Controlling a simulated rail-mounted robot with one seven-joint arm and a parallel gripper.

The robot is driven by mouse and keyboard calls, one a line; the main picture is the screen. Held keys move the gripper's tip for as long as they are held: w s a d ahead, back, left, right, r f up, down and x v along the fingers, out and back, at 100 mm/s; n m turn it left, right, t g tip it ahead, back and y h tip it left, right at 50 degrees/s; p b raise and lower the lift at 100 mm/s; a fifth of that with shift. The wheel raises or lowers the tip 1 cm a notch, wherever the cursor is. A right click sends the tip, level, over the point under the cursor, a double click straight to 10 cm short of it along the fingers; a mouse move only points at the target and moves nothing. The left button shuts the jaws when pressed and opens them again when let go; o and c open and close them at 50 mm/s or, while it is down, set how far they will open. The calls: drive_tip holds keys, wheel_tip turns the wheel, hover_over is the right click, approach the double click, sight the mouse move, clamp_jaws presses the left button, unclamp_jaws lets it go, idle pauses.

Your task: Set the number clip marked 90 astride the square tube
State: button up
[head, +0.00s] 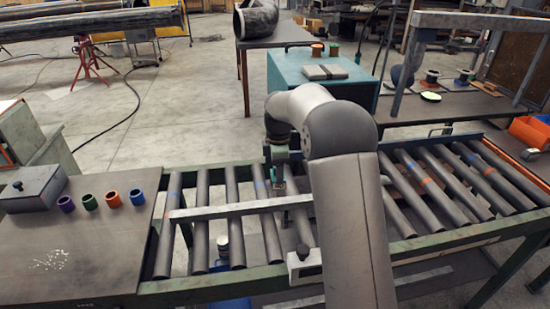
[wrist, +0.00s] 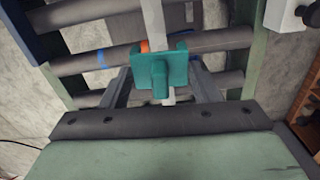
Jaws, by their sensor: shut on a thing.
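A teal clip (wrist: 160,69) with a round-ended grip sits between the fingers of my gripper (wrist: 158,85) in the wrist view; the gripper is shut on it. No number shows on its visible face. The pale square tube (wrist: 153,22) runs behind the clip and shows above and below it. In the head view the square tube (head: 225,212) lies across the rollers. My gripper (head: 279,188) is over its right part there, with the clip hardly discernible. I cannot tell whether the clip straddles the tube or hovers just above it.
Dark rollers (head: 201,225) lie under the tube in a green conveyor frame (head: 205,287). A pale block (head: 304,262) sits at the near frame edge. Several coloured rings (head: 112,199) and a grey box (head: 32,189) stand on the left table.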

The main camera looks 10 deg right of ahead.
sight(276, 201)
drive_tip(key=shift+w+a+f+n, duration=0.15)
drive_tip(key=shift+w+f+n, duration=0.1)
drive_tip(key=shift+n, duration=0.25)
drive_tip(key=shift+f+b, duration=3.2)
drive_tip(key=shift+f, duration=1.6)
drive_tip(key=shift+f, duration=0.55)
drive_tip(key=o, duration=1.1)
drive_tip(key=shift+r+b, duration=0.1)
drive_tip(key=shift+b, duration=0.2)
wheel_tip(276, 201, up, 17)
drive_tip(key=shift+r+b, duration=0.15)
drive_tip(key=shift+b, duration=0.35)
drive_tip(key=shift+s, duration=0.1)
